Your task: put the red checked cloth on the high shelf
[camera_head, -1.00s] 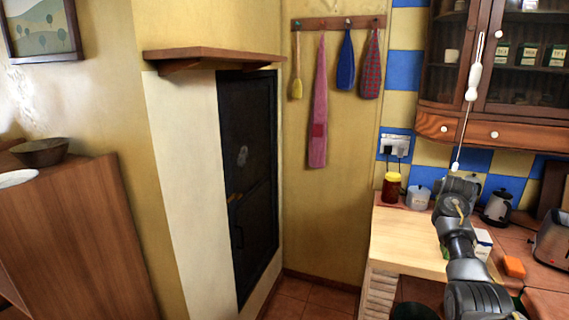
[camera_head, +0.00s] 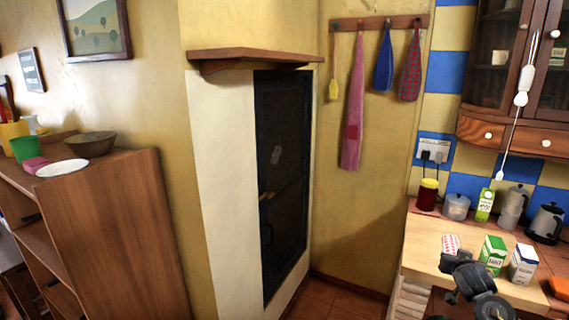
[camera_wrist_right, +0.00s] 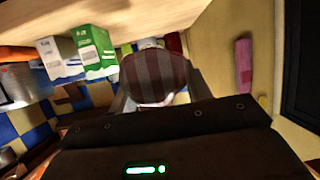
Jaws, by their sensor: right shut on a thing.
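The red and white checked cloth (camera_head: 450,243) shows as a small folded piece just beyond my right gripper (camera_head: 455,254), above the pale wooden counter top. In the right wrist view the cloth (camera_wrist_right: 155,72) looks dark and striped in shadow, between the fingers of my right gripper (camera_wrist_right: 158,97), which is shut on it. The high shelf (camera_head: 255,55) is a brown wooden board on the wall above a dark door, left of the cloth and higher. Its top looks bare from here. My left gripper is not in view.
A green and white carton (camera_head: 493,253) and a white carton (camera_head: 523,264) stand close right of my right gripper. A red-checked mitt (camera_head: 410,65) hangs on the peg rail (camera_head: 380,23). A low wooden cabinet (camera_head: 120,235) stands left. Space before the dark door (camera_head: 282,180) looks clear.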

